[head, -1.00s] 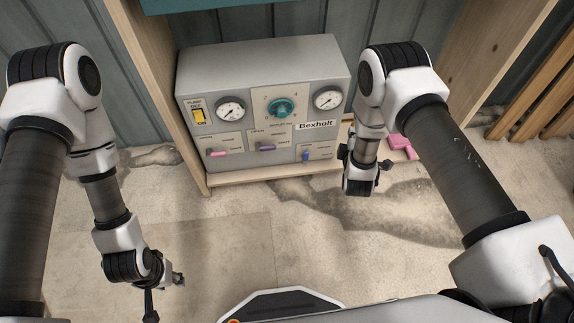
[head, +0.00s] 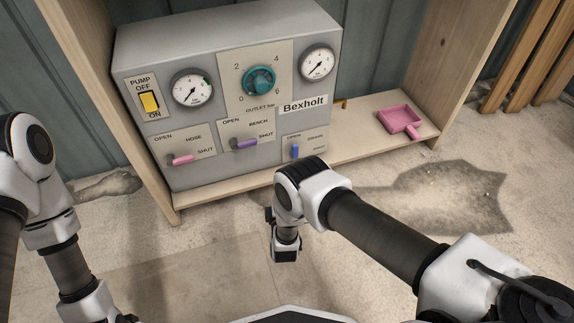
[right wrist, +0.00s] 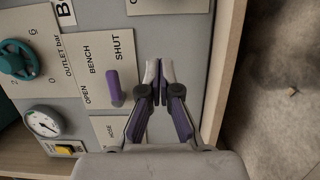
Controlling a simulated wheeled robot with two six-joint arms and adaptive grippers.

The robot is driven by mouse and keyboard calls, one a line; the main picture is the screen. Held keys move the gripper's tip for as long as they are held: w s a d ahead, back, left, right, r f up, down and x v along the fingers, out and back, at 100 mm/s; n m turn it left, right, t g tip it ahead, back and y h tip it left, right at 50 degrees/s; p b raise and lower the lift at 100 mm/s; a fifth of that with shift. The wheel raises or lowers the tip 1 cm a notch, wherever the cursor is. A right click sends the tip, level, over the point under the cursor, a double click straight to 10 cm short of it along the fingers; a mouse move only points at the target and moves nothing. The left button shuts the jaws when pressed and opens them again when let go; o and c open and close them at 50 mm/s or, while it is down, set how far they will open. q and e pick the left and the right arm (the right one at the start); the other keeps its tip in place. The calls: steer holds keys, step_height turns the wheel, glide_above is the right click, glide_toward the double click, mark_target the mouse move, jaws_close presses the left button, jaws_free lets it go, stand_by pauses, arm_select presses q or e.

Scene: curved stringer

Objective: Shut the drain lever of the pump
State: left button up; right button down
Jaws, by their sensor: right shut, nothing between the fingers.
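The pump (head: 225,45) is a grey box on a wooden shelf. Its drain lever (head: 295,152) is a small blue handle on the pale lower-right plate, standing roughly upright in the picture. That plate carries OPEN at its upper left; its other words are small. My right gripper (right wrist: 159,70) is shut and empty in the right wrist view, in front of the panel beside the purple bench lever (right wrist: 115,88). The drain plate (right wrist: 165,5) is cut by that view's top edge and its lever does not show. In the head view my right wrist hides the fingers, below the drain plate. My left gripper is out of frame.
The pink hose lever (head: 182,160) is left of the bench lever. A teal outlet knob (head: 259,80) and two gauges sit above, with a yellow switch (head: 149,101) at left. A pink tray (head: 400,120) lies on the shelf (head: 358,146) at right. The shelf's sides flank the pump.

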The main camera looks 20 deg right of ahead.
mark_target(294, 151)
steer(key=shift+r, duration=0.15)
steer(key=b+x, duration=0.2)
steer(key=x, duration=0.1)
steer(key=b+x, duration=0.1)
steer(key=x, duration=0.3)
steer(key=b+x, duration=0.2)
steer(key=x, duration=0.1)
steer(key=shift+w+d+f+b, duration=0.1)
steer(key=shift+w+f+b, duration=0.1)
steer(key=shift+f+b, duration=0.1)
steer(key=d, duration=0.3)
steer(key=shift+s+r, duration=0.15)
steer(key=shift+r, duration=0.05)
steer(key=shift+d+r+b, duration=0.1)
steer(key=shift+d+b, duration=0.2)
steer(key=shift+d, duration=0.1)
